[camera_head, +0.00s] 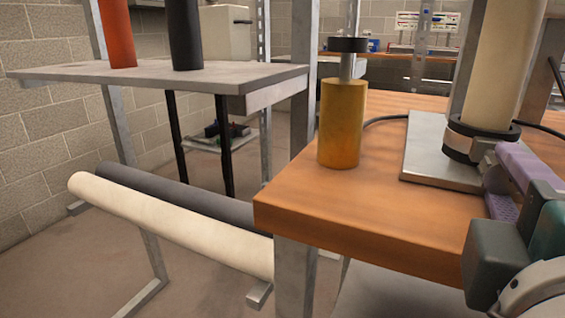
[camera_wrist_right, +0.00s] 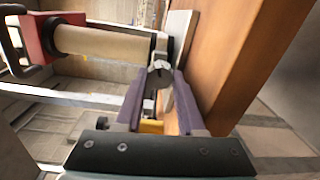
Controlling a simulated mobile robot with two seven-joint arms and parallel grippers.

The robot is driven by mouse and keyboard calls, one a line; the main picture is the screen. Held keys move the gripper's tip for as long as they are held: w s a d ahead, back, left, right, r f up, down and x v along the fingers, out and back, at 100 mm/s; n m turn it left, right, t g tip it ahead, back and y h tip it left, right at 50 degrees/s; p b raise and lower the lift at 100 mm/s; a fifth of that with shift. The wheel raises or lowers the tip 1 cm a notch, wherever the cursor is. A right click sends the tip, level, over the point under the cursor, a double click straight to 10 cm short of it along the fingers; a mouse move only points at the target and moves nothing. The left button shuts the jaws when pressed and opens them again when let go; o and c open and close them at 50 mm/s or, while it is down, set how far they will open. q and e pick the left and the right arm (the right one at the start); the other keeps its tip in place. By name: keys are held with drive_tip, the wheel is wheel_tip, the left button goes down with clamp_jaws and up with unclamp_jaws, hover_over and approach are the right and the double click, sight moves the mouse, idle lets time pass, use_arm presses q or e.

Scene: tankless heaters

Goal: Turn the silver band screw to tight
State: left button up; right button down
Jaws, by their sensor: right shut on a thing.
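The silver band (camera_head: 462,147) wraps the black collar (camera_head: 456,155) at the foot of an upright cream cylinder (camera_head: 497,65), which stands on a grey metal plate (camera_head: 420,150). My right gripper (camera_head: 490,168) comes in from the lower right with its purple fingers at the band's right side. In the right wrist view, the fingers (camera_wrist_right: 160,85) close around the band screw (camera_wrist_right: 160,68) at the band. The fingers hide much of the screw, so how far it is turned cannot be told. My left gripper is not in view.
The plate lies on a wooden table (camera_head: 360,205). A yellow cylinder (camera_head: 342,125) stands near its left corner, with bare wood between it and the plate. A dark cable (camera_head: 385,120) runs behind. A grey shelf (camera_head: 150,78) holds red and black cylinders at left.

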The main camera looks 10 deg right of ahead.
drive_tip(key=m+b, duration=0.2)
drive_tip(key=m, duration=0.2)
drive_tip(key=shift+f+m, duration=0.1)
drive_tip(key=shift+m, duration=0.3)
drive_tip(key=shift+m+b, duration=0.6)
drive_tip(key=shift+m, duration=0.2)
drive_tip(key=c, duration=0.5)
unclamp_jaws()
drive_tip(key=shift+c, duration=0.2)
